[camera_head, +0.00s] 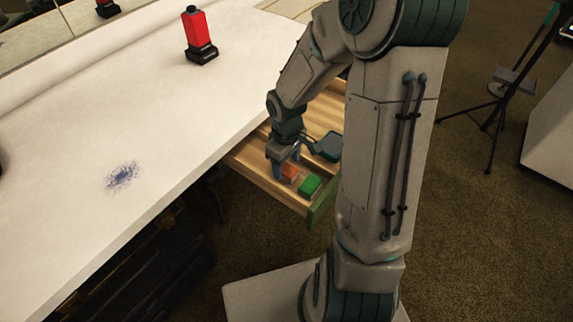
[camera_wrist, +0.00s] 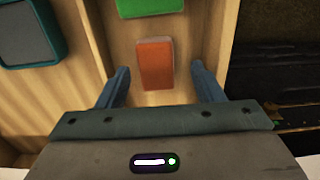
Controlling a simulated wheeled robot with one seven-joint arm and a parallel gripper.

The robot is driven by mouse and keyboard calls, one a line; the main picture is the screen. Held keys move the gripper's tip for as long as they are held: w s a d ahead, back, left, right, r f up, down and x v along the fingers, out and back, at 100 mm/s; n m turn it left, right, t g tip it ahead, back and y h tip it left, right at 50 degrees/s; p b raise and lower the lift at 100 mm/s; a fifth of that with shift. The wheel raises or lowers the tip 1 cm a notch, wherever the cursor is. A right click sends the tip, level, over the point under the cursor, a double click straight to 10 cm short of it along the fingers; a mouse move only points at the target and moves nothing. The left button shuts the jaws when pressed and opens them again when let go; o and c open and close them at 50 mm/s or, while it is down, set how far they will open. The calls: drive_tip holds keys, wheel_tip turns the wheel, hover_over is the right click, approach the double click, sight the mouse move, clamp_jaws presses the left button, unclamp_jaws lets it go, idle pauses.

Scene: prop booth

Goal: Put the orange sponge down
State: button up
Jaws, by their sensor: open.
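The orange sponge (camera_wrist: 155,65) lies flat on the wooden floor of an open drawer (camera_head: 259,172). In the head view the sponge (camera_head: 289,172) is partly covered by my gripper. My gripper (camera_wrist: 160,84) is open above the drawer, with one finger on each side of the sponge's near end. Clear gaps show between both fingers and the sponge, so nothing is held. In the head view my gripper (camera_head: 278,165) reaches down into the drawer.
A green block (camera_head: 309,185) lies beside the sponge in the drawer. Wooden drawer walls stand close to my fingers. A red-and-black object (camera_head: 199,36) stands on the white tabletop (camera_head: 120,110), which has a blue scribble (camera_head: 122,177). A tripod (camera_head: 497,90) stands at right.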

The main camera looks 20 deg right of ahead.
sight(288, 170)
wheel_tip(288, 170, up, 8)
drive_tip(key=r+p, duration=0.1)
drive_tip(key=p, duration=0.1)
drive_tip(key=s+r+m+t, duration=0.2)
drive_tip(key=s+r+m, duration=0.5)
drive_tip(key=s+r, duration=0.4)
drive_tip(key=shift+s+a, duration=0.2)
drive_tip(key=shift+s, duration=0.95)
wheel_tip(288, 170, up, 10)
drive_tip(key=p, duration=0.9)
drive_tip(key=shift+d+t, duration=0.15)
drive_tip(key=shift+t, duration=0.25)
drive_tip(key=shift+w, duration=0.1)
